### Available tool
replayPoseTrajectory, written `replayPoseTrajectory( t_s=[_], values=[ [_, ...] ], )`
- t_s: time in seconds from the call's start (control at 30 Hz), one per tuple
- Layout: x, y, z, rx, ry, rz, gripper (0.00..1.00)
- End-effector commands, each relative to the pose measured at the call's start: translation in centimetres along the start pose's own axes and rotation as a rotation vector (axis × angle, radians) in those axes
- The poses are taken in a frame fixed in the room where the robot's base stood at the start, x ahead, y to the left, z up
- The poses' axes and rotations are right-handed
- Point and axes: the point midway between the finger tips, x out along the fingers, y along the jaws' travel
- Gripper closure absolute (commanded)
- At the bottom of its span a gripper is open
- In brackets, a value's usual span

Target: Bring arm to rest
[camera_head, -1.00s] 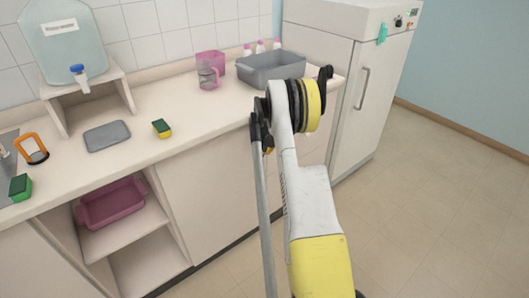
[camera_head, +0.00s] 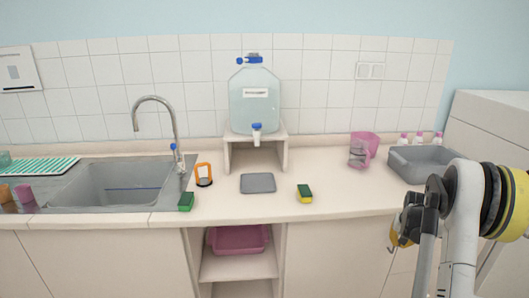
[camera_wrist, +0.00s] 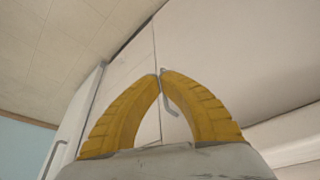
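My arm shows at the right edge of the head view, in front of the counter's right end. My gripper (camera_wrist: 159,74) has two curved yellow fingers whose tips meet in the wrist view, with nothing seen held between them. In the head view only a small yellow part of it shows, mostly hidden behind my dark wrist joint. In the wrist view, pale cabinet fronts and a grey handle (camera_wrist: 170,103) lie beyond the fingers.
The counter (camera_head: 330,200) holds a grey basin (camera_head: 425,165), pink jugs (camera_head: 360,150), a water tank (camera_head: 255,100) on a stand, a grey tray (camera_head: 258,183), two sponges, and an orange-handled item (camera_head: 204,174). A sink (camera_head: 110,185) is left. A white cabinet (camera_head: 490,120) stands right.

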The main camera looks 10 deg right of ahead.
Motion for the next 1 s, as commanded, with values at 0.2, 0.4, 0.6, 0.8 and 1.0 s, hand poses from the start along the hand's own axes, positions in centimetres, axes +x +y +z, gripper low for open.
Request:
replayPoseTrajectory(
  t_s=[0.2,0.4,0.6,0.8,1.0],
  values=[
    [-5.8,-4.6,0.4,-0.062,0.02,-0.026,1.0],
    [-16.8,-12.4,3.9,-0.185,0.065,-0.082,1.0],
    [-26.3,-17.9,10.7,-0.308,0.11,-0.144,1.0],
    [-33.3,-20.8,19.4,-0.428,0.154,-0.211,1.0],
    [-37.0,-21.4,28.6,-0.542,0.196,-0.282,1.0]
  ],
)
